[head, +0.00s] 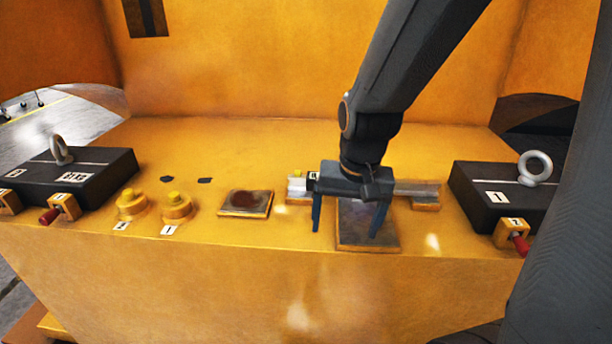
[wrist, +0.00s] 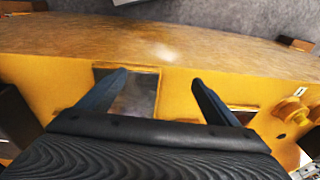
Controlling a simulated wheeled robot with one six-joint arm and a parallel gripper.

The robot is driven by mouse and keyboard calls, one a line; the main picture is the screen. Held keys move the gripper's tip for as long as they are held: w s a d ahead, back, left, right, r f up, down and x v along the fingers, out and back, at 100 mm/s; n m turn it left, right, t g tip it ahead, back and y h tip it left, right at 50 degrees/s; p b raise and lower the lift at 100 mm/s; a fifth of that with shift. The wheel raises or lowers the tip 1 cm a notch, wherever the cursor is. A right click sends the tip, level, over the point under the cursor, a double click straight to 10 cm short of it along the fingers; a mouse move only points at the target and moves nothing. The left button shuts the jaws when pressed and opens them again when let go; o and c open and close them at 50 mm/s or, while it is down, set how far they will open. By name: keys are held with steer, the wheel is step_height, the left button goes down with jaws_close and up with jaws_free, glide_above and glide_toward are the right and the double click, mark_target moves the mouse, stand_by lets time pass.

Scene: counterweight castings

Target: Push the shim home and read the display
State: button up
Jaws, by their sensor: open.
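My gripper (head: 347,225) hangs open over the yellow ledge, fingers pointing down. Its fingers straddle part of a dark metal plate (head: 352,240). In the wrist view the gripper (wrist: 160,78) is empty, with the plate (wrist: 140,97) showing between the fingers at the left. Behind the gripper a grey metal bar (head: 418,188) runs sideways on yellow supports, its middle hidden by the gripper. I cannot tell which part is the shim, and no readable display shows.
Black blocks with lifting eyes stand at the left (head: 88,172) and right (head: 490,195). Red-handled pins (head: 50,215) sit before them. Two yellow knobs (head: 177,207) and a second, brown-stained plate (head: 245,203) lie left of the gripper. A yellow wall (head: 230,65) rises behind.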

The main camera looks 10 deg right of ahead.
steer(key=shift+o, duration=1.4)
steer(key=w+d+r+m+t+p, duration=0.1)
steer(key=w+d+r+m+p, duration=0.1)
steer(key=w+r+m, duration=0.6)
step_height(320, 180, up, 3)
steer(key=shift+f+m, duration=0.1)
steer(key=shift+m, duration=0.3)
steer(key=w+d+r+m+t+p, duration=0.1)
steer(key=w+d+r+m+p, duration=0.1)
steer(key=w+r+m, duration=0.55)
steer(key=b+x, duration=0.7)
steer(key=b, duration=0.1)
steer(key=shift+s+a+m+y+b, duration=0.2)
steer(key=shift+a+m+y+b, duration=0.1)
steer(key=shift+m+y+b, duration=0.15)
steer(key=shift+s+r, duration=0.1)
steer(key=shift+r, duration=0.05)
steer(key=a+p+v, duration=0.1)
steer(key=p+v, duration=0.8)
steer(key=s+a+f+n+g+b, duration=0.1)
steer(key=s+a+f+n+b, duration=0.1)
steer(key=s+f+n, duration=0.7)
steer(key=s+a+f+n+g+h+b, duration=0.1)
steer(key=s+f+n+b, duration=0.2)
steer(key=s+f+n, duration=0.6)
step_height(320, 180, down, 6)
steer(key=n, duration=0.3)
steer(key=shift+a+g+b, duration=0.3)
steer(key=shift+a, duration=0.05)
